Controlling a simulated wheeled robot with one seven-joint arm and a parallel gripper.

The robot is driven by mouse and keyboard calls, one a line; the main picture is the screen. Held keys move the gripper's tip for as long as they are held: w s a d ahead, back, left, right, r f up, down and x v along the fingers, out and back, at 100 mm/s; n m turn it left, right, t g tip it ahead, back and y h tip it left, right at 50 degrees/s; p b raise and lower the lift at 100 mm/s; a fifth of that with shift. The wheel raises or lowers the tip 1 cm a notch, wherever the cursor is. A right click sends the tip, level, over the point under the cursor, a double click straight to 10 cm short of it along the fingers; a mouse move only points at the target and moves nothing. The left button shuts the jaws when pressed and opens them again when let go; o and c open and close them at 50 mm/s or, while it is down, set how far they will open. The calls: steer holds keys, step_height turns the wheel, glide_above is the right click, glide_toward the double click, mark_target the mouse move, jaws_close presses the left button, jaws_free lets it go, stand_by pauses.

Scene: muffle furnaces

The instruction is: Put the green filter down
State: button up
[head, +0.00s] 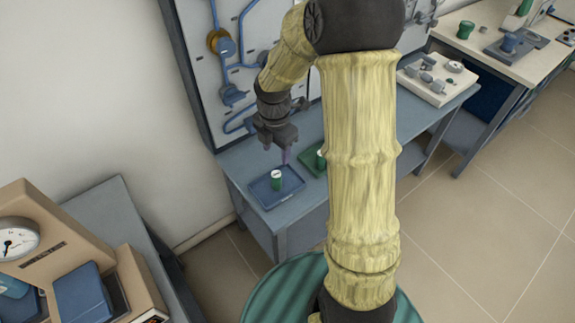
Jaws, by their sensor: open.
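A small green cylinder with a white top, which looks like the green filter (277,181), stands upright on a blue tray (262,196) on the grey bench. My gripper (278,153) is open above this tray, with its fingers pointing down. In the picture its fingertips lie just above the cylinder, apart from it, with nothing visible between them. A second green cylinder (320,158) stands on a green tray (307,163) to the right, partly hidden by my arm.
A pegboard with blue tubing (227,80) rises behind the bench. A pale tray of grey parts (437,78) sits at the bench's right end. A beige device with a dial (60,255) stands at lower left. A side table (500,45) is at upper right.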

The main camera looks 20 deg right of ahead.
steer(key=s+r+m+t, duration=0.1)
steer(key=s+r+m, duration=0.1)
steer(key=s+m, duration=0.4)
steer(key=s+r+m+t, duration=0.1)
steer(key=s+m, duration=0.6)
steer(key=m, duration=1)
steer(key=shift+r+m, duration=0.3)
steer(key=shift+r, duration=0.5)
steer(key=shift+c, duration=0.4)
steer(key=shift+c, duration=1.3)
